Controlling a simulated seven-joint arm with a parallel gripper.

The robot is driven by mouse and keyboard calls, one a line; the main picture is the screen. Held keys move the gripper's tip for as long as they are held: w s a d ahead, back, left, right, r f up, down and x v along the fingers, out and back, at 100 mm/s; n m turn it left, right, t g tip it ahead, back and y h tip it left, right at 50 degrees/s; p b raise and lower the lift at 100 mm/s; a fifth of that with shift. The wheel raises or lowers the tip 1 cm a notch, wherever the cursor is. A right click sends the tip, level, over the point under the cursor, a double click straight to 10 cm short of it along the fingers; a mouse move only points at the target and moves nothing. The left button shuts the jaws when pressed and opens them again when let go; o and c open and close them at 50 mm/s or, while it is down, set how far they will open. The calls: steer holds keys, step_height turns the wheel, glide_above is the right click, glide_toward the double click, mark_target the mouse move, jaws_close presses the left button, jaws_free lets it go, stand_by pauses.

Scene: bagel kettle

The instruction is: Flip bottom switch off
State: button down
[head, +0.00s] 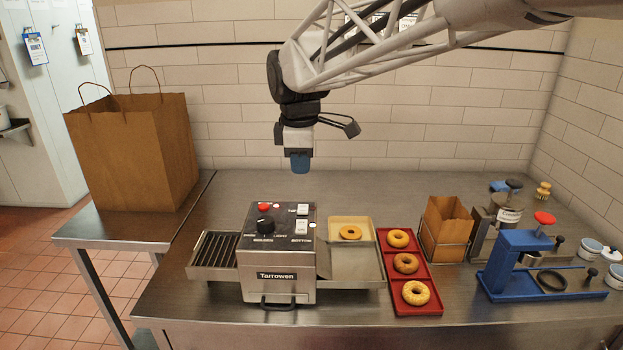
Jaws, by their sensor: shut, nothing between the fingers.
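The toaster machine (277,288), marked Tarrowen, stands at the front of the steel table. On its dark top panel is a white bottom switch (301,227) near the right edge, above the printed word BOTTOM. A white top switch (302,209) sits behind it. A black knob (265,226) and a red button (264,207) are to the left. The switches are too small to tell their positions. My gripper (300,168) points down with blue fingertips, shut and empty, well above and behind the panel, touching nothing.
A slatted rack (213,250) adjoins the machine's left side. A steel tray (355,268) and a tan tray with a bagel (350,232) are on its right. A red tray (424,277) holds bagels (415,292). A blue press (512,262) stands further right. Space above the machine is clear.

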mark_target(302, 227)
steer(key=shift+f, duration=0.1)
steer(key=f, duration=0.4)
steer(key=w+f, duration=0.1)
steer(key=f, duration=0.8)
steer(key=shift+w+f, duration=0.35)
steer(key=shift+f, duration=0.3)
steer(key=shift+s, duration=0.1)
steer(key=shift+s+r, duration=0.2)
steer(key=shift+s, duration=0.4)
steer(key=shift+r, duration=0.2)
